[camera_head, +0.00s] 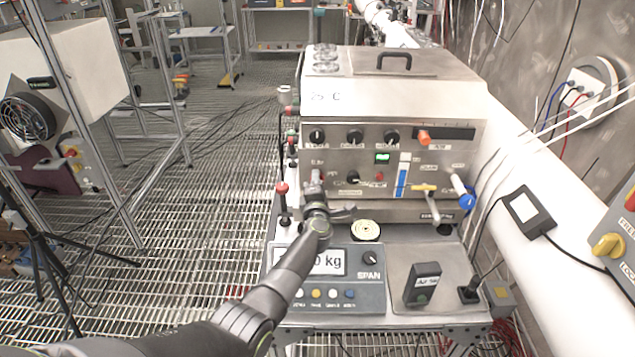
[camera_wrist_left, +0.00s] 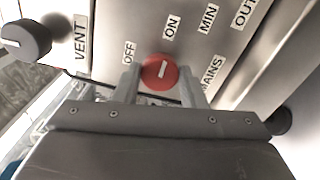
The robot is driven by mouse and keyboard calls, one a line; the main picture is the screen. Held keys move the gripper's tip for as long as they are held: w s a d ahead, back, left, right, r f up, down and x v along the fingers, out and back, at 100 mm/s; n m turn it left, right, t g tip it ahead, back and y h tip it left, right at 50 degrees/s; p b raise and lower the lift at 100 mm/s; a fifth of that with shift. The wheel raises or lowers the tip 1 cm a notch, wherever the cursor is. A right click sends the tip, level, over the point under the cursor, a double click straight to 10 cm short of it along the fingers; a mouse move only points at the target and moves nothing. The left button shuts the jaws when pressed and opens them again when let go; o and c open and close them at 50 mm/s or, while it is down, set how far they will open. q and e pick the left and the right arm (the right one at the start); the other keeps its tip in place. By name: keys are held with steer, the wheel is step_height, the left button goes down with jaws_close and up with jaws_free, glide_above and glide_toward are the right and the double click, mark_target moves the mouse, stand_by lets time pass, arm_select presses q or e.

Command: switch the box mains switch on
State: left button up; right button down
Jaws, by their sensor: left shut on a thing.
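The steel box (camera_head: 345,200) stands on a bench in the head view, with knobs, a small green display and levers on its front. Its mains switch is a red round knob (camera_wrist_left: 158,72) with a short white mark, seen in the left wrist view beside the OFF, ON and MAINS labels. My left gripper (camera_head: 316,188) reaches the lower left of the box front. In the left wrist view its fingers (camera_wrist_left: 160,84) stand on both sides of the red knob, shut on it. The gripper hides most of the knob in the head view. My right gripper is not in view.
A scale panel (camera_head: 372,296) with a SPAN knob lies below my left arm. A small black device (camera_head: 422,284) stands right of it. A red-topped lever (camera_head: 283,200) is just left of the gripper. A black VENT knob (camera_wrist_left: 26,40) sits near the switch.

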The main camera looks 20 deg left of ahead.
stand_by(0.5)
arm_select(q)
steer(key=o, duration=1)
steer(key=p+v, duration=0.7)
steer(key=v, duration=1)
steer(key=shift+s+d+r+p, duration=0.1)
steer(key=shift+s+p, duration=0.1)
steer(key=shift+p, duration=0.1)
steer(key=shift+m, duration=0.3)
